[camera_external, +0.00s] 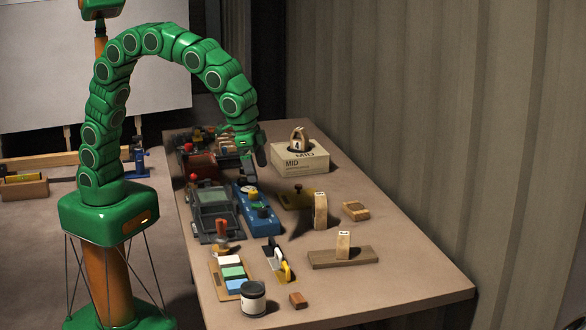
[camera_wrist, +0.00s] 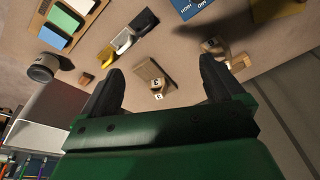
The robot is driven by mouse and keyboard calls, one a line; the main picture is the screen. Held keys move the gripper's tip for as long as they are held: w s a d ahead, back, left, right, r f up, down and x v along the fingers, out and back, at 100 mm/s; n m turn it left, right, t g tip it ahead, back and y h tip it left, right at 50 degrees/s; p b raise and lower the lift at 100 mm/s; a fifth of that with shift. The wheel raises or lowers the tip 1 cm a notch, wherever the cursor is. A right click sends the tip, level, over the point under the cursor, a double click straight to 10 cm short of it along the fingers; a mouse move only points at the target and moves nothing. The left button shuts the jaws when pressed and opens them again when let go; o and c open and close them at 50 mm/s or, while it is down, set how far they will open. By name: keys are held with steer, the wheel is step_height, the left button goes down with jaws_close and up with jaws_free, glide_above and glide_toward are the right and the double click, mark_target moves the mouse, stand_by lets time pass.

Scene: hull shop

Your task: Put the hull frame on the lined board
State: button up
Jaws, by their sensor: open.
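An upright light-wood piece with a dark mark on top (camera_external: 320,211), which looks like a hull frame, stands mid-table; it shows near the right finger in the wrist view (camera_wrist: 212,45). A flat brown board (camera_external: 318,259) lies nearer the front edge, also in the wrist view (camera_wrist: 145,72). A similar marked wood piece (camera_external: 343,245) stands on it. I cannot make out lines on the board. Another curved wood piece (camera_external: 298,140) sits on a box marked MID (camera_external: 303,160). My gripper (camera_external: 262,152) is open and empty above the table's far part; its fingers (camera_wrist: 160,88) show in the wrist view.
A small wood block (camera_external: 355,211) lies right of the upright piece. Blue and grey cases (camera_external: 258,213) line the left side. A trowel (camera_external: 285,266), colour swatches (camera_external: 233,272), a jar (camera_external: 252,298) and a small brown block (camera_external: 298,300) are at the front.

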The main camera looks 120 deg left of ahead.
steer(key=s+d+m+g, duration=0.1)
steer(key=s+d+g, duration=0.1)
steer(key=s, duration=2)
steer(key=s+d+m+g+h, duration=0.1)
steer(key=s+d+m+g, duration=0.1)
steer(key=s, duration=2.1)
steer(key=shift+d, duration=0.7)
